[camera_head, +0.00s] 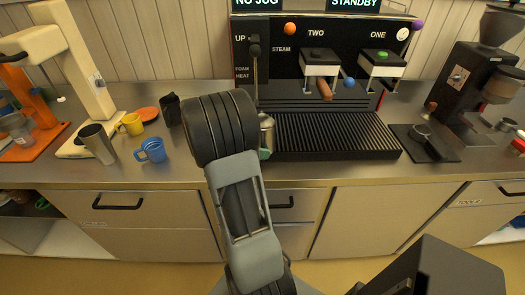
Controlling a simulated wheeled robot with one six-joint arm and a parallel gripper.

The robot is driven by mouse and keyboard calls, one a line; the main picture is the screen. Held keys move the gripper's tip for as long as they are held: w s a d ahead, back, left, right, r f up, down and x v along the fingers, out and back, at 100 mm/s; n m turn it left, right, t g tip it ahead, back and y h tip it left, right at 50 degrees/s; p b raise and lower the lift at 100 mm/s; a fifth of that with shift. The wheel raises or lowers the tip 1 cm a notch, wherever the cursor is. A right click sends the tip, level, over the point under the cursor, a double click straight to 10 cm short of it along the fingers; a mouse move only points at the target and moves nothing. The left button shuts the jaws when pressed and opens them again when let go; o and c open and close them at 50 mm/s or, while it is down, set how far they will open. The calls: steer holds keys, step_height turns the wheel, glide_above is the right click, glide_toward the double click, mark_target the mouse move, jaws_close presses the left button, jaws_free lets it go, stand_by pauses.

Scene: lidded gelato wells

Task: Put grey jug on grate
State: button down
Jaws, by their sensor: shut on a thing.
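The grey jug (267,132) shows as a metallic body just right of my arm, at the left end of the grate, below the steam wand. My arm hides much of it. My gripper (264,154) is mostly hidden behind my arm, with only a small greenish-grey part showing at the jug's lower front; it is shut on the jug. The grate (335,135) is the dark ribbed tray at the front of the coffee machine. I cannot tell whether the jug touches the grate or is held beside it.
The black coffee machine (290,92) stands behind the grate, its display reading "NO JUG". A grinder (470,85) and black mat (425,146) are right. A metal cup (97,143), blue mug (152,150), yellow mug (131,124) and black jug (171,109) stand left.

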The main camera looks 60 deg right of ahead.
steer(key=shift+f, duration=0.15)
steer(key=c, duration=1.1)
jaws_free()
